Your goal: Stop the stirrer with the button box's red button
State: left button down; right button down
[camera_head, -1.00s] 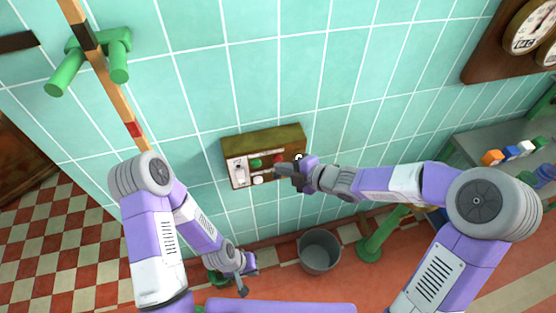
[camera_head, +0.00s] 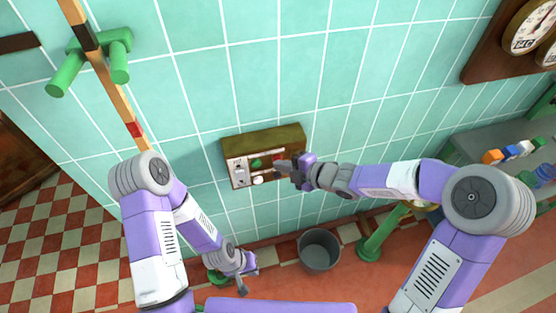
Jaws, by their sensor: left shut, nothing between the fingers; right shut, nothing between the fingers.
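The button box (camera_head: 265,138) is mounted on the green tiled wall, with a brownish top and a pale front panel. A green button (camera_head: 256,163) and a white knob (camera_head: 258,180) show on its front. The red button (camera_head: 279,156) shows only in part, behind my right fingertips. My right gripper (camera_head: 280,168) is shut and empty, its tips at the red button; whether they touch it, I cannot tell. My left gripper (camera_head: 247,282) is shut and empty, low near the floor, well below the box. The stirrer is not identifiable in this view.
A grey bucket (camera_head: 319,250) stands on the floor below the box. A green stand (camera_head: 381,234) is right of it. A grey table (camera_head: 490,140) with small coloured blocks is at the right. A wooden pole (camera_head: 112,85) hangs by a green bracket (camera_head: 118,60) at upper left.

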jog(key=shift+s+d+b, duration=0.3)
jog(key=shift+s+b, duration=0.05)
jog(key=shift+s, duration=0.45)
jog(key=shift+s, duration=0.1)
jog(key=s, duration=0.1)
jog(key=s+d, duration=0.1)
jog(key=s, duration=0.1)
jog(key=s+b, duration=0.1)
jog(key=shift+s+d, duration=0.3)
jog(key=shift+f, duration=0.1)
dwell(0.5)
